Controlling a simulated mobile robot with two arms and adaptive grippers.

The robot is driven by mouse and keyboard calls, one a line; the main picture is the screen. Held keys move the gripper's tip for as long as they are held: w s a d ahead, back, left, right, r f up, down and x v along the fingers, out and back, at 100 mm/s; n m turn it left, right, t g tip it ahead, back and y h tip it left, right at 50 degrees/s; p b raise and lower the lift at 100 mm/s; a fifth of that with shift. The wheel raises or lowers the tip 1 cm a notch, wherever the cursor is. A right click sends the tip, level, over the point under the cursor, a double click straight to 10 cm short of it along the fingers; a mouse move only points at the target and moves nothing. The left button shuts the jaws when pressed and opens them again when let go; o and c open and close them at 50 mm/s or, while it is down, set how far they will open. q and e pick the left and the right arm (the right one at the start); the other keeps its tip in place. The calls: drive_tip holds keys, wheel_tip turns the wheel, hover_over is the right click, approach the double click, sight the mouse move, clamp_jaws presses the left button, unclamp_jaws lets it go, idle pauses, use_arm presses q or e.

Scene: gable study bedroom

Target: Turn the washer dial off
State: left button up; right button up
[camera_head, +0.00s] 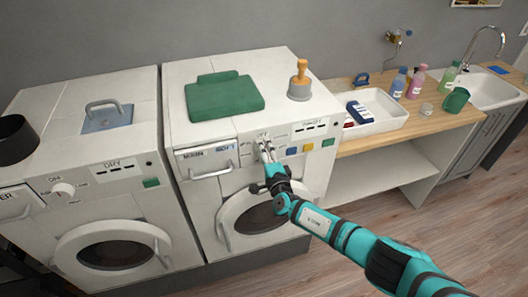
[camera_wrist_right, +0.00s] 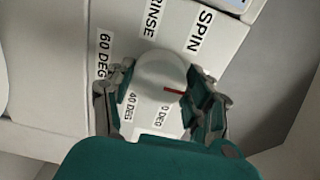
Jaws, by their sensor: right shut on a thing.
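The washer (camera_head: 185,135) is the right of two white machines. Its white dial (camera_wrist_right: 158,75) sits on the front panel, between the two fingers of my right gripper (camera_wrist_right: 160,100), which is shut on it. A short red mark on the dial points to the right in the wrist view. Labels around it read RINSE, SPIN, 60 DEG and 40 DEG; another is partly hidden. In the head view my right gripper (camera_head: 266,155) covers most of the dial, just below a small label that seems to read OFF. My left gripper is not in view.
A dryer (camera_head: 30,125) with its own dial (camera_head: 62,189) stands left. Blue and yellow buttons lie right of my gripper. A wooden counter (camera_head: 432,121) with tray, bottles and sink is at right.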

drive_tip(key=o, duration=1.2)
drive_tip(key=v, duration=1.2)
